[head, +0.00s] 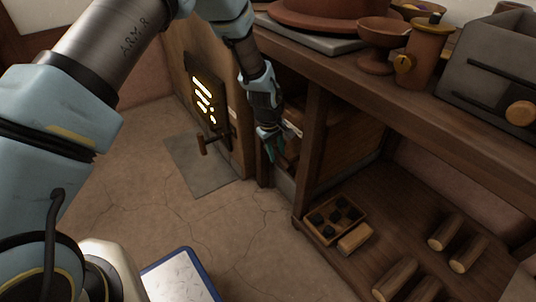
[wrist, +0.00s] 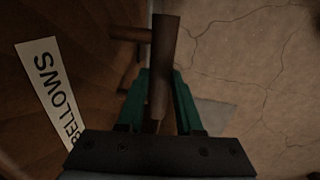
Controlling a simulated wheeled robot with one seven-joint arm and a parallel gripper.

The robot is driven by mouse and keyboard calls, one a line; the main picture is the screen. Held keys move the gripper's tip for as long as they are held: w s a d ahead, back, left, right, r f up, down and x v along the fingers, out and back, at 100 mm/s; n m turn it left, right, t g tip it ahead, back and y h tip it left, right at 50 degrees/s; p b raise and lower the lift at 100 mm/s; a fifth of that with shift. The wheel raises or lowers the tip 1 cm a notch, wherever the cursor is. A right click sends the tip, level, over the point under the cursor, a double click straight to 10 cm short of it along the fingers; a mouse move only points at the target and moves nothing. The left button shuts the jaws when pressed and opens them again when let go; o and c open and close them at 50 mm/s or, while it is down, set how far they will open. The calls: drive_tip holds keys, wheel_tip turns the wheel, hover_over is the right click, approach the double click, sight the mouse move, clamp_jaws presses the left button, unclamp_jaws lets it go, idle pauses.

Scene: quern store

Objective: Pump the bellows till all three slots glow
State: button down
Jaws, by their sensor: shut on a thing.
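The dark metal panel (head: 190,68) in the head view has long slots (head: 203,95) that glow bright yellow-white, with smaller bright spots below them. My gripper (head: 275,155) points down beside a wooden post, right of the panel. In the wrist view its green fingers (wrist: 161,95) are shut on a dark wooden bellows handle (wrist: 165,50), one finger on each side. A white label reading "BELLOWS" (wrist: 45,85) is on the wood at left. In the head view the held handle is mostly hidden by my gripper.
A wooden peg-like handle (head: 203,147) sticks out below the panel, over a grey floor slab (head: 198,170). A bench top (head: 375,75) with pots stands at right. A lower shelf (head: 375,215) bears a compartment box (head: 361,217) and several logs.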

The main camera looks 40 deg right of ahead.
drive_tip(key=c, duration=0.6)
unclamp_jaws()
drive_tip(key=r+p, duration=0.1)
drive_tip(key=r, duration=0.2)
drive_tip(key=a+r+p, duration=0.1)
drive_tip(key=r, duration=0.3)
drive_tip(key=a+r+p, duration=0.1)
drive_tip(key=r, duration=0.2)
drive_tip(key=shift+a+r+p, duration=0.1)
drive_tip(key=shift+r+p, duration=0.2)
